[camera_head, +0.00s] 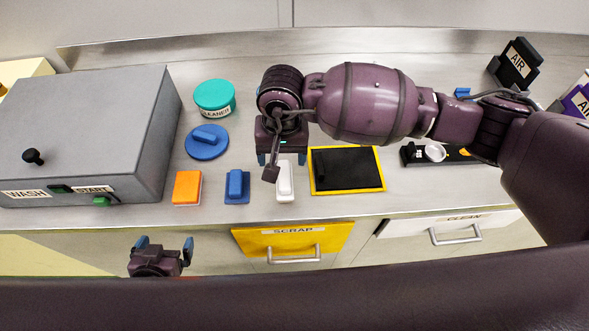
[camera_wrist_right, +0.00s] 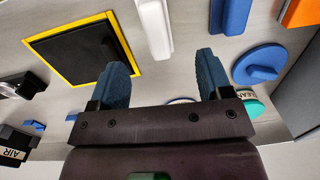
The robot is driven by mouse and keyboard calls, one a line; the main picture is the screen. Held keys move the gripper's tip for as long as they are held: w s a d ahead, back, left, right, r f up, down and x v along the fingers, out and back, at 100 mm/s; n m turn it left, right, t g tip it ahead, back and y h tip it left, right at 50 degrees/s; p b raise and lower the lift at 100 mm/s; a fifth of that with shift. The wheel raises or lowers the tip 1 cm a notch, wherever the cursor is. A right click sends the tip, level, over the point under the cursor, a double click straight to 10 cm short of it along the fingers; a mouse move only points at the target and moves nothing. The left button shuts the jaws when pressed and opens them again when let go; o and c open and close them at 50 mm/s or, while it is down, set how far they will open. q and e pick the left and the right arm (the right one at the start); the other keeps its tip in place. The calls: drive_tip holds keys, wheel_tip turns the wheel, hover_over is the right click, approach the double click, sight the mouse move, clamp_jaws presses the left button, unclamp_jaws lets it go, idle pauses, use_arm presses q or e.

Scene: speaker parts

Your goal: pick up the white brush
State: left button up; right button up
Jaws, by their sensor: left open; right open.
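The white brush (camera_head: 285,183) lies on the metal counter near its front edge, between a blue block-shaped item and a black mat. My right gripper (camera_head: 281,160) is open above the counter at the brush's far end; its arm partly hides that end. In the right wrist view the brush (camera_wrist_right: 153,28) lies beyond the two open blue fingers (camera_wrist_right: 162,72), roughly in line with the gap between them, with nothing held. My left gripper (camera_head: 164,246) is open and empty, below the counter's front edge at the left.
An orange block (camera_head: 187,187), blue block (camera_head: 237,186) and round blue piece (camera_head: 207,142) lie left of the brush. The yellow-edged black mat (camera_head: 346,170) is close on its right. A grey wash box (camera_head: 85,130) fills the left; the teal cleaner tub (camera_head: 214,97) stands behind.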

sight(284, 174)
drive_tip(key=shift+w+d, duration=0.3)
drive_tip(key=shift+w, duration=0.05)
drive_tip(key=shift+f, duration=0.35)
wheel_tip(284, 174, down, 4)
drive_tip(key=shift+f, duration=0.15)
use_arm(q)
drive_tip(key=shift+w+r+p, duration=0.25)
drive_tip(key=shift+r+p, duration=0.2)
drive_tip(key=shift+r, duration=0.4)
use_arm(e)
drive_tip(key=shift+s+a+f, duration=0.1)
drive_tip(key=shift+s+f, duration=0.05)
drive_tip(key=shift+f, duration=1.05)
drive_tip(key=shift+s+a+f, duration=0.1)
drive_tip(key=shift+f, duration=1.45)
drive_tip(key=c, duration=1)
use_arm(q)
drive_tip(key=shift+s+f, duration=0.2)
use_arm(e)
drive_tip(key=shift+w+r, duration=0.1)
